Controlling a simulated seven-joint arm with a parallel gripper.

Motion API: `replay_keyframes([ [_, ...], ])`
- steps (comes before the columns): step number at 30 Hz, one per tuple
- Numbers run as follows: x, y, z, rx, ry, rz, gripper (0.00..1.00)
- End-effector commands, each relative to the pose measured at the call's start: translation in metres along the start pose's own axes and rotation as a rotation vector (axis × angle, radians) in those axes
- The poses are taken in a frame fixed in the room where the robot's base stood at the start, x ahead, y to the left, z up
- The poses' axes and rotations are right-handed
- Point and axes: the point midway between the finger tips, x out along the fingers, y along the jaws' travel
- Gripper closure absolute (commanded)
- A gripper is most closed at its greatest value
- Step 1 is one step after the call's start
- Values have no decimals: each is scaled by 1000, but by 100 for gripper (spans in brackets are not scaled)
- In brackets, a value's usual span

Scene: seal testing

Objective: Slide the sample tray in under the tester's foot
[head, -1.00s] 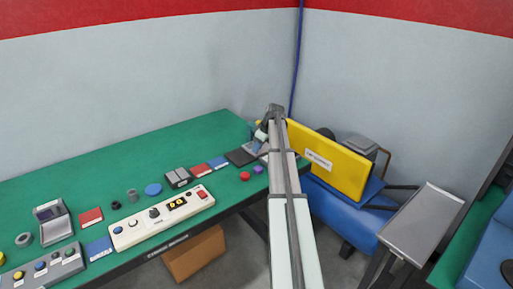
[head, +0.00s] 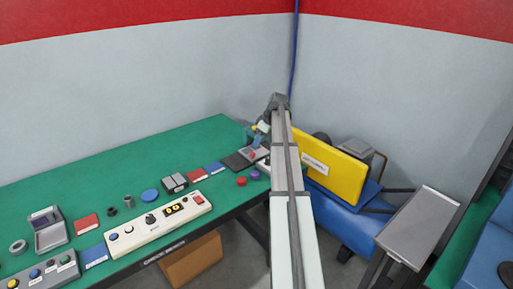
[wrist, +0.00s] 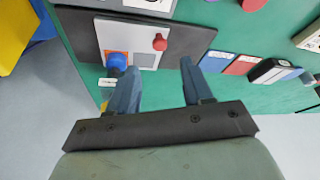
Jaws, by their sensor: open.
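My gripper (wrist: 158,78) is open in the wrist view, with two blue fingers apart and nothing between them. Just beyond the fingertips lies a grey plate (wrist: 170,40) with a red knob (wrist: 160,42), which I take to be the sample tray. It rests on a dark mat (wrist: 200,38). A blue knob (wrist: 117,60) stands close to the left fingertip. In the head view the grey plate (head: 256,153) lies at the bench's far end, by a teal device with yellow and white parts (head: 260,128), perhaps the tester. I cannot make out its foot.
The green bench (head: 120,160) carries a white control box (head: 160,222) with buttons, red and blue flat pieces and several small parts along its front. The bench's back half is clear.

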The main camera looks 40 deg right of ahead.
Motion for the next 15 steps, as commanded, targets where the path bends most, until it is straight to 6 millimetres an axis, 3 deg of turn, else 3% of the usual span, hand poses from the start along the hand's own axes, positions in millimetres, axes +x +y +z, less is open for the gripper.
replay_keyframes([
  [6,-38,0,0,0,1,1,50],
  [15,-60,0,0,0,0,-1,50],
])
